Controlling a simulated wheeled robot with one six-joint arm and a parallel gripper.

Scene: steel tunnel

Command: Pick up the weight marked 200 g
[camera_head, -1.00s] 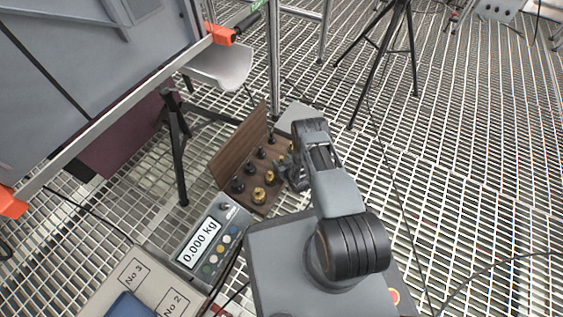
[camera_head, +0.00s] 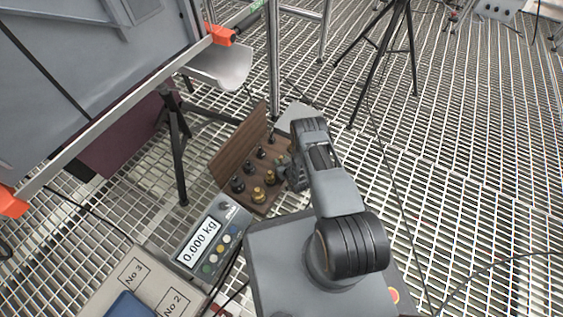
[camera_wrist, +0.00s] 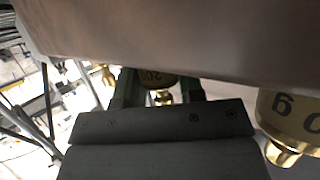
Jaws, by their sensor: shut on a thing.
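My gripper (camera_head: 286,168) is low over the right side of an open wooden weight box (camera_head: 228,160). In the wrist view its two fingers stand on either side of a brass weight (camera_wrist: 157,81), and it is shut on that weight. The digits "20" show on the weight, but the rest of the mark is hidden. In the head view the gripper covers this weight. Another brass weight (camera_wrist: 291,118), its mark ending in "0 g" and upside down, is at the right of the wrist view. A small brass knob (camera_wrist: 107,75) shows at the left.
Two brass weights (camera_head: 258,195) and a row of black weights (camera_head: 238,185) stand in the box. A scale (camera_head: 211,240) reading 0.000 kg is at its lower left. A black stand leg (camera_head: 178,150) is left of the box. Open grating (camera_head: 430,200) lies to the right.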

